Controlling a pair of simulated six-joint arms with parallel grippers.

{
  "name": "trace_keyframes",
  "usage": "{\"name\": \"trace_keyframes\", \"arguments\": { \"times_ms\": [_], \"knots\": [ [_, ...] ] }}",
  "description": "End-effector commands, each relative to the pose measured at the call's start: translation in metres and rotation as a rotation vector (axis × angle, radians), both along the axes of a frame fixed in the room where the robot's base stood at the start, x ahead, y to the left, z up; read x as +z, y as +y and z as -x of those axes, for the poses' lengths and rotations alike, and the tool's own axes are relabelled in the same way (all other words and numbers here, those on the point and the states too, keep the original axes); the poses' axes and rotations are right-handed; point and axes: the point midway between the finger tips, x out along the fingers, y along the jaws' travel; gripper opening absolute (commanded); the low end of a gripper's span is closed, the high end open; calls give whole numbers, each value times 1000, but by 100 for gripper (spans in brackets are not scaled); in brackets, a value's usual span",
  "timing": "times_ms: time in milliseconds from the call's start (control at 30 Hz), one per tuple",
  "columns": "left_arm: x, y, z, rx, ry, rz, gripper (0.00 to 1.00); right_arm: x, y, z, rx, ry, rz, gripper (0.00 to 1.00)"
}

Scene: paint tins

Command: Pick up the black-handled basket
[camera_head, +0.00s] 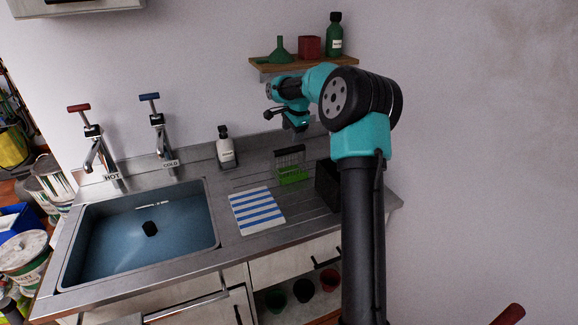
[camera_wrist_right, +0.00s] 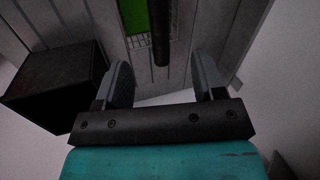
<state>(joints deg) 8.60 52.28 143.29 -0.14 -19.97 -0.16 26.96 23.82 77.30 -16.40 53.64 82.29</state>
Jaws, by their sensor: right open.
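The basket (camera_head: 291,174) has a bright green bottom, dark wire sides and a black handle. It stands on the steel drainboard, right of the striped cloth. In the right wrist view its green part (camera_wrist_right: 133,15) is at the top, and the black handle (camera_wrist_right: 161,32) runs down toward the gap between the fingers. My right gripper (camera_head: 285,119) is open and empty, above and behind the basket in the head view. The wrist view shows both fingers (camera_wrist_right: 163,75) apart with nothing between them. My left gripper is not in view.
A black box (camera_head: 327,187) stands right of the basket, partly behind my right arm; it also shows in the wrist view (camera_wrist_right: 55,85). A blue-striped cloth (camera_head: 257,210), a soap bottle (camera_head: 225,147) and the sink (camera_head: 140,240) lie left. A wooden shelf (camera_head: 262,64) is above.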

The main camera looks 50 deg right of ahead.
Motion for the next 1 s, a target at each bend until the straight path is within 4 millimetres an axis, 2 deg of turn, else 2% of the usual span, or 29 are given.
{"name": "trace_keyframes", "arguments": {
  "times_ms": [100, 400, 533, 867, 1000],
  "knots": [
    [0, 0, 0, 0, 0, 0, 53, -21, -2, -6, 0, 2, -1, 63],
    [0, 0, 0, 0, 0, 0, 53, -64, -5, -19, 0, 2, -1, 63],
    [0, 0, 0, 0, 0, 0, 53, -71, -6, -21, -1, 0, 0, 63],
    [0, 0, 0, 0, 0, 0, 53, -72, -6, -21, 0, 0, 0, 63],
    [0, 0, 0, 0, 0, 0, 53, -83, -9, -23, 0, 1, 0, 63]
  ]
}}
